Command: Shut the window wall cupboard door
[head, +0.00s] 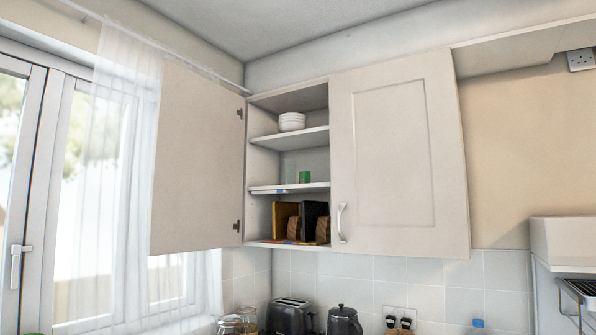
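The window wall cupboard door (198,163) stands wide open on the left side of the cupboard, in front of the sheer curtain. Its plain inner face and two dark hinges show along its right edge. The open cupboard compartment (257,154) holds white stacked bowls (291,122) on the upper shelf, a green item (305,177) on the middle shelf, and books or boxes (287,218) at the bottom. The other cupboard door (392,150), with a pale handle (341,222), is shut. Neither of my grippers shows in the head view.
Below the cupboard stand glass jars (230,324), a dark toaster (293,313) and a dark kettle (344,321). A white window frame (34,190) is at the left. A white wall-mounted unit (560,245) is at the right.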

